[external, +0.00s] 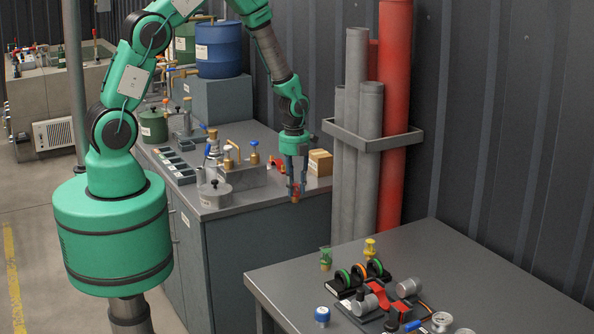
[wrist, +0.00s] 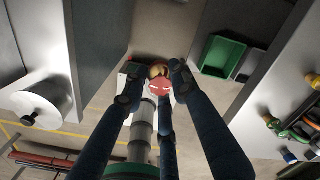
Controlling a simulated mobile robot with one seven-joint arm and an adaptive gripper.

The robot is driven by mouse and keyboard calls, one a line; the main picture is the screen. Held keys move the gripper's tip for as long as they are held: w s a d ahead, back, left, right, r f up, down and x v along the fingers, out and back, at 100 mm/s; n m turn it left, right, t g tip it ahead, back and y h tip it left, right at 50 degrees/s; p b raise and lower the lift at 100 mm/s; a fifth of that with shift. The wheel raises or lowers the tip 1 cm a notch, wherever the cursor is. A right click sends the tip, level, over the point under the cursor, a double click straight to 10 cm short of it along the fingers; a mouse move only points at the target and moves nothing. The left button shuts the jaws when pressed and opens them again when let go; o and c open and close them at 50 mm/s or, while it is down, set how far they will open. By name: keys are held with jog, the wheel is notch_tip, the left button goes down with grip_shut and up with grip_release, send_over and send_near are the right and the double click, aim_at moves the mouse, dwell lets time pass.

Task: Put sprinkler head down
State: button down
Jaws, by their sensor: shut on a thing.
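My gripper (external: 293,182) hangs fingers down by the right end of the back counter. It is shut on a small red and brass piece, seemingly the sprinkler head (external: 295,194). In the wrist view the sprinkler head (wrist: 159,82) shows between the fingertips of my gripper (wrist: 152,80), with a round red face and a brass part. The fingers hide part of it. It is held in the air, with floor behind it in the wrist view.
The back counter (external: 262,207) holds a grey lidded pot (external: 214,193), a brass-valved block and a cardboard box (external: 320,162). The front table (external: 480,266) carries several small fittings. Upright pipes (external: 396,110) stand in a rack behind. A green bin (wrist: 222,56) shows in the wrist view.

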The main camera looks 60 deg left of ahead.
jog(key=w+a+f+n+p, duration=0.1)
jog(key=w+a+n, duration=0.1)
jog(key=a, duration=0.8)
jog(key=w+a+f+n+p, duration=0.1)
jog(key=w+a+n, duration=0.1)
jog(key=a, duration=0.9)
jog(key=shift+w+a+n, duration=0.15)
jog(key=shift+w+n, duration=0.15)
jog(key=shift+w, duration=0.15)
jog(key=w+a+p, duration=0.1)
jog(key=w, duration=0.4)
jog(key=w+a+f+p, duration=0.1)
jog(key=w+a, duration=0.1)
jog(key=w, duration=0.3)
jog(key=w+a, duration=0.2)
jog(key=w, duration=0.3)
jog(key=shift+a+f+p, duration=0.1)
jog(key=shift+f+p, duration=0.1)
jog(key=shift+p, duration=0.2)
jog(key=shift+f, duration=0.1)
jog(key=shift+f+p, duration=0.45)
jog(key=shift+f, duration=1.25)
jog(key=shift+f, duration=0.1)
